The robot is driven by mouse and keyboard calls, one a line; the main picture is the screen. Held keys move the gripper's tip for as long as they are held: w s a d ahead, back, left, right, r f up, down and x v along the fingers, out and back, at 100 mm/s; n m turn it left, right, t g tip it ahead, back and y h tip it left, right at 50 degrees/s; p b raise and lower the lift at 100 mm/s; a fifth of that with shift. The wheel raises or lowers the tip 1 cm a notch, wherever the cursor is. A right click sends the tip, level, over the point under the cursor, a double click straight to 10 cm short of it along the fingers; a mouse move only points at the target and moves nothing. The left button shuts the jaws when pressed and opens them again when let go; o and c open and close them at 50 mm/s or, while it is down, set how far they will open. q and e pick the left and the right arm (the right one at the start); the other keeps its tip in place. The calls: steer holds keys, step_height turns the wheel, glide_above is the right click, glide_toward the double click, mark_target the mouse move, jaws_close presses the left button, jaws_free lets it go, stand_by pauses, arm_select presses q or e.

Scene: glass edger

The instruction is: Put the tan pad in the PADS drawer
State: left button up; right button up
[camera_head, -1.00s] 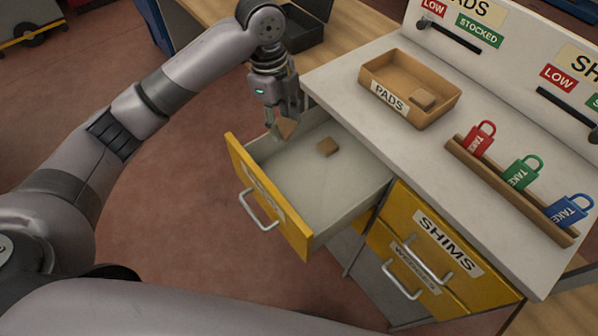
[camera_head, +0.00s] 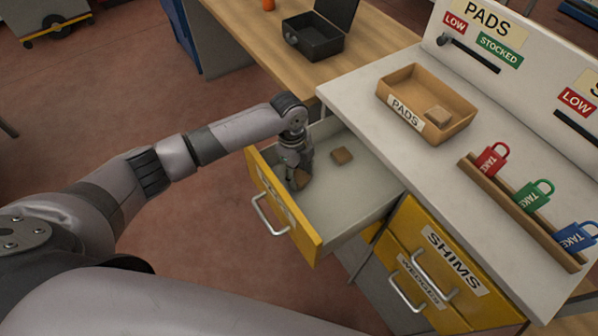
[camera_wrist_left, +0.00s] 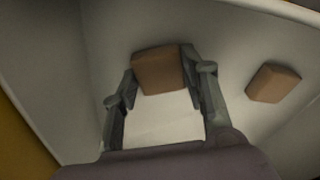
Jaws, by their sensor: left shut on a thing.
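My left gripper (camera_head: 300,176) reaches down into the open yellow-fronted drawer (camera_head: 325,205). It is shut on a tan pad (camera_wrist_left: 159,71), which sits between its fingertips in the left wrist view. The held pad is mostly hidden behind the gripper in the head view. I cannot tell whether it touches the drawer floor. The label on the open drawer's front is too oblique to read. My right gripper is not in view.
A tan tray labelled PADS (camera_head: 462,128) holds one pad on the white worktop. Red, green and blue TAKE tags (camera_head: 535,195) stand in a wooden rack. The SHIMS drawer (camera_head: 440,270) is closed. A black open case (camera_head: 318,40) sits on the wooden table behind.

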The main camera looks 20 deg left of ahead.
mark_target(295, 174)
arm_select(q)
steer(key=shift+f, duration=0.2)
steer(key=o, duration=0.7)
steer(key=shift+o, duration=0.2)
steer(key=shift+r, duration=0.15)
step_height(295, 174, up, 12)
steer(key=a+b, duration=0.1)
steer(key=shift+w+a, duration=0.15)
steer(key=shift+w, duration=0.05)
